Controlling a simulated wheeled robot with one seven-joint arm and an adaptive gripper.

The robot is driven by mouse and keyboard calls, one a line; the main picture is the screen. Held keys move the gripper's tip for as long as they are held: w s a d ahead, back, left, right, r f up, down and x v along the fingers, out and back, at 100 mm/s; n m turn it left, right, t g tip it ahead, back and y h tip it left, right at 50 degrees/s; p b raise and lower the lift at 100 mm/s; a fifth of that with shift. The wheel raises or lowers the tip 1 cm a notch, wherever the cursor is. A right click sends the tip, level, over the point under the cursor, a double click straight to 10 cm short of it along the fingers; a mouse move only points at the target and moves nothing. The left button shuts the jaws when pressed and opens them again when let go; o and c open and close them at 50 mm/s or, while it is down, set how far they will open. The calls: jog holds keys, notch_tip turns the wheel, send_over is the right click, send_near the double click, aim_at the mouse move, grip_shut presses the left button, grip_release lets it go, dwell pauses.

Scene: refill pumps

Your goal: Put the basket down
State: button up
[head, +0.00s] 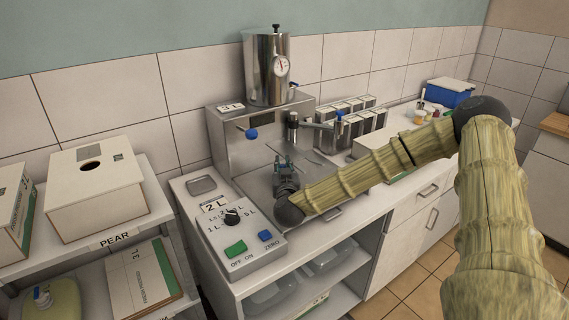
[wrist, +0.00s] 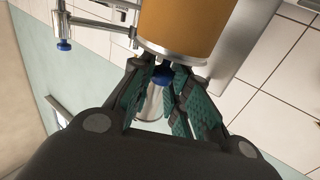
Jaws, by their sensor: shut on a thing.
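My gripper (head: 285,168) is low in front of the steel dispensing station (head: 232,152), its fingers pointing up and away. In the wrist view the teal-padded fingers (wrist: 165,103) are shut around a small silver piece (wrist: 153,104) with a blue part (wrist: 162,77) at its top. I cannot tell whether this piece is the basket; the fingers and the arm hide much of it. An amber cylinder (wrist: 180,25) with a metal rim is close above the fingers. I see no other thing that I can name as the basket.
A steel vessel with a gauge (head: 267,70) stands on the station. A jointed metal arm (head: 322,126) reaches out at its right. A control box (head: 232,232) with a dial and buttons is at front left. Several dark canisters (head: 352,124) and a blue box (head: 449,92) stand farther right.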

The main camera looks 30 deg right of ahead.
jog(key=shift+w+d+f+p, duration=0.55)
jog(key=shift+w+f+p, duration=0.1)
jog(key=shift+w, duration=0.2)
jog(key=shift+w+d+f+p, duration=0.55)
jog(key=shift+w+f, duration=0.15)
jog(key=shift+w, duration=0.15)
jog(key=shift+w+d+f+p, duration=0.55)
jog(key=shift+w+f, duration=0.1)
jog(key=shift+w, duration=0.2)
jog(key=shift+f, duration=0.1)
jog(key=o, duration=0.8)
jog(key=shift+s, duration=0.1)
